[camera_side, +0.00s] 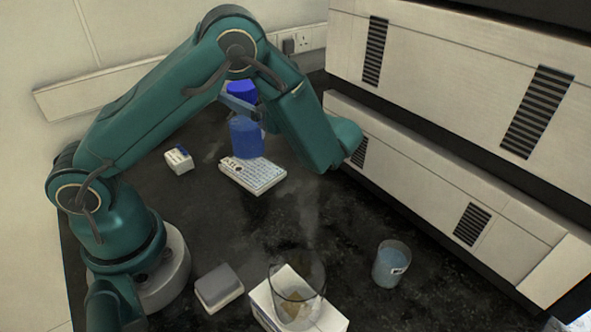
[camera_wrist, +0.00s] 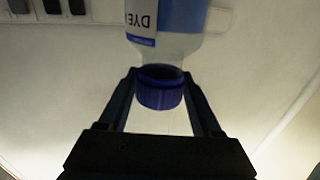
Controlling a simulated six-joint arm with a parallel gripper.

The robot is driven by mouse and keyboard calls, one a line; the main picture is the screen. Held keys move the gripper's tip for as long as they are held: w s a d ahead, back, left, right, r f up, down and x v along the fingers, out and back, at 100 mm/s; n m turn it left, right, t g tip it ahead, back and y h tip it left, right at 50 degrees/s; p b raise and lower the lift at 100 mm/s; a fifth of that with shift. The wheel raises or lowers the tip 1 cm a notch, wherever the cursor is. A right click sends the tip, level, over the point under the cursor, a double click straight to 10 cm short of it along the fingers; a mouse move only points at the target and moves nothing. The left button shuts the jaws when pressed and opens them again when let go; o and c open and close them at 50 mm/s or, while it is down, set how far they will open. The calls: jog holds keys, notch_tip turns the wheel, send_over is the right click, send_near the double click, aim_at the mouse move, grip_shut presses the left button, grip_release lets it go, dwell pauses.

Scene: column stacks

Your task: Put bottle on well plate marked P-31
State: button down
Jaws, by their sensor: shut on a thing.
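The bottle is blue with a blue cap (camera_side: 241,90) and stands upright over the far part of a white well plate (camera_side: 262,178). Its body (camera_side: 246,139) hides part of the plate; I cannot tell whether its base touches it. Dark marks show on the plate's left edge, too small to read. My gripper (camera_side: 238,104) is shut on the bottle near its neck. In the wrist view, the bottle (camera_wrist: 172,47) appears upside down with a label reading "DYE", its cap (camera_wrist: 160,92) between my fingers (camera_wrist: 160,100).
A small white box with a blue mark (camera_side: 179,160) lies left of the plate. A grey box (camera_side: 218,287) and a white box (camera_side: 262,305) bearing a glass beaker (camera_side: 298,286) are at the front. A blue-filled beaker (camera_side: 390,265) stands right, near large cream instruments (camera_side: 440,175). The middle bench is clear.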

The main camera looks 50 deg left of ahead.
jog(key=shift+f, duration=1.6)
jog(key=shift+c, duration=0.3)
grip_release()
jog(key=shift+w+d, duration=0.1)
jog(key=shift+d, duration=0.1)
jog(key=w+d, duration=0.1)
jog(key=d, duration=0.6)
jog(key=shift+w, duration=0.15)
